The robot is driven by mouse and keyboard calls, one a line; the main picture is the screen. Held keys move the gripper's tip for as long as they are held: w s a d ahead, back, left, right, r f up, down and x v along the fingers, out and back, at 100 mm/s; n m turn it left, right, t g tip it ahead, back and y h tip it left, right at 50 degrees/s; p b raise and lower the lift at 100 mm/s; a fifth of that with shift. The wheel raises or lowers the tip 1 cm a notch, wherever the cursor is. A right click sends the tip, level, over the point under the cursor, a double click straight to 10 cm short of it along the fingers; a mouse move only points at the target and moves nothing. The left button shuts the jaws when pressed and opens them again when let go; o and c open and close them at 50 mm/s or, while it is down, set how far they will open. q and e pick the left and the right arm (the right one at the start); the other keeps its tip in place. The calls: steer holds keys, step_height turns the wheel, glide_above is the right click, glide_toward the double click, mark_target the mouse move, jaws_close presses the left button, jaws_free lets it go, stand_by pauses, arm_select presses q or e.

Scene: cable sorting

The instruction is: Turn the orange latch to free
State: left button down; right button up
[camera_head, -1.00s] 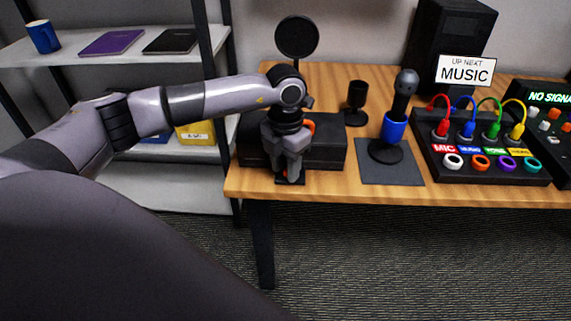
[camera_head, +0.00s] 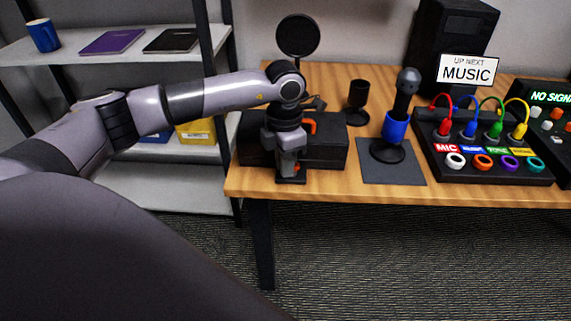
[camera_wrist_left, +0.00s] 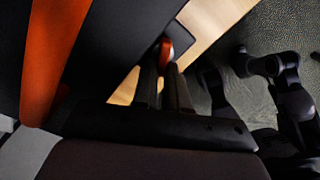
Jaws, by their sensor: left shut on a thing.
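The orange latch (camera_head: 297,168) is a small piece low on the front of the black case (camera_head: 328,153), at the table's front edge. My left gripper (camera_head: 289,171) points down in front of the case, shut on the latch. The fingers hide most of the latch in the head view. In the left wrist view, the orange latch (camera_wrist_left: 167,49) shows between the fingertips (camera_wrist_left: 169,66). The case's orange handle (camera_head: 310,126) is on top, partly behind my gripper; it also shows large at the left wrist view's left (camera_wrist_left: 50,60).
A microphone with a blue band (camera_head: 396,127) stands on a grey mat (camera_head: 390,175) right of the case. A panel with coloured cables (camera_head: 490,165) is farther right. A small black cup-like stand (camera_head: 358,101) and a round black disc (camera_head: 298,36) are behind.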

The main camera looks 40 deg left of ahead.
arm_select(q)
steer(key=m, duration=0.4)
steer(key=m+b, duration=0.1)
steer(key=shift+w+a+m, duration=0.3)
steer(key=shift+m, duration=0.1)
stand_by(0.4)
steer(key=c, duration=1.2)
jaws_free()
steer(key=shift+o, duration=0.2)
steer(key=shift+r, duration=0.1)
